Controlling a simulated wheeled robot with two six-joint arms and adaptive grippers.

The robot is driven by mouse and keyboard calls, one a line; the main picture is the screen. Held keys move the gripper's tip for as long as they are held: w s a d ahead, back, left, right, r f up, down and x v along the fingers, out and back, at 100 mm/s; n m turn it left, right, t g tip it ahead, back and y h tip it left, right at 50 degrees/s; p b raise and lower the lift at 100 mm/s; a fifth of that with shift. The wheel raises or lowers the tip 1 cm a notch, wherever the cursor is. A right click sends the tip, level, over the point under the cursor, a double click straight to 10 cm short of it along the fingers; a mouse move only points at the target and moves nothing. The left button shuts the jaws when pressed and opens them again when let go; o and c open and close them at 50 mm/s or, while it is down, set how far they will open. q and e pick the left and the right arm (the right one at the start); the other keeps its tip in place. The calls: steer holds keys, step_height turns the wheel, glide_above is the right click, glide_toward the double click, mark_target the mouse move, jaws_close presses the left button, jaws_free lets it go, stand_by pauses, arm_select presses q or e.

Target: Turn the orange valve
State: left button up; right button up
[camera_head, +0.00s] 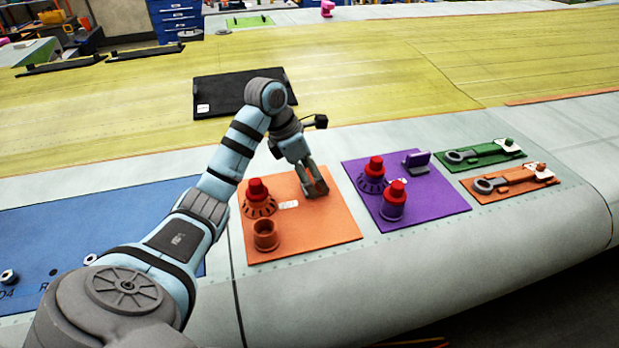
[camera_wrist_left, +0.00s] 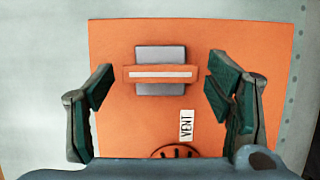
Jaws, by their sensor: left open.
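The orange valve (camera_wrist_left: 160,75) is a bar handle with a white stripe on a grey block, on the orange panel (camera_head: 335,232). In the left wrist view it lies crosswise between the two dark green fingers of my left gripper (camera_wrist_left: 158,95), with a gap on each side. In the head view my left gripper (camera_head: 314,187) points down over the upper right part of the orange panel and hides most of the valve. The gripper is open and holds nothing. A white "VENT" label (camera_wrist_left: 187,125) is beside the valve. My right gripper is not in view.
A red-capped orange knob (camera_head: 257,192) and an orange cup (camera_head: 265,235) stand left on the same panel. Green and orange latch panels (camera_head: 512,190) lie beyond.

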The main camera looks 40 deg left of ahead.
arm_select(q)
steer(key=shift+w+r, duration=0.1)
steer(key=shift+c, duration=0.5)
steer(key=c, duration=1.1)
steer(key=shift+o, duration=0.2)
steer(key=shift+d, duration=0.1)
